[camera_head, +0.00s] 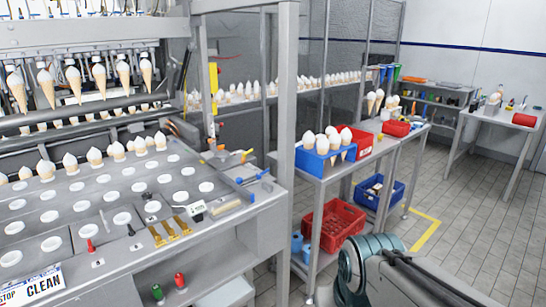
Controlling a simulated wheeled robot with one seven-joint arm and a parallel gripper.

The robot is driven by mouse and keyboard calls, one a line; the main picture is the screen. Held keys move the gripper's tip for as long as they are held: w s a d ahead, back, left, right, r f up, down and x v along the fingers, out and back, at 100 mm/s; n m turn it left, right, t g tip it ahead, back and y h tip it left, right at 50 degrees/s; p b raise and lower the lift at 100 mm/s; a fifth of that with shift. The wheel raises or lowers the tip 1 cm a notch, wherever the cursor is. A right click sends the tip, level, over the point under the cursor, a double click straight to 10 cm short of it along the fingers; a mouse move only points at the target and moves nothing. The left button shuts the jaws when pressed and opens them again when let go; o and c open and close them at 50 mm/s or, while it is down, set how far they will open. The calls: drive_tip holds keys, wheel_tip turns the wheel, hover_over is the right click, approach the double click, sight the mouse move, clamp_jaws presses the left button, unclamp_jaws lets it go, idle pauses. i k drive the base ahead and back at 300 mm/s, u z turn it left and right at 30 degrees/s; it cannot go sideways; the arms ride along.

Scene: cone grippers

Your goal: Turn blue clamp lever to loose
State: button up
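A small blue lever (258,176) sits at the right edge of the grey machine deck (85,215), beside the upright frame post. It looks like the blue clamp lever, with its handle slanting up to the right. Its exact setting is too small to tell. My arm shows at the bottom right, with a teal joint and a grey link, below and to the right of the lever and well apart from it. My gripper is not in view.
A white gauge (190,210) and brass blocks (170,232) lie on the deck. A grey post (288,130) rises beside the lever. A cart with a blue cone holder (318,160) stands right. Tiled floor is open at right.

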sight(258, 175)
drive_tip(key=z, duration=0.25)
drive_tip(key=i, duration=1.65)
drive_tip(key=z, duration=0.2)
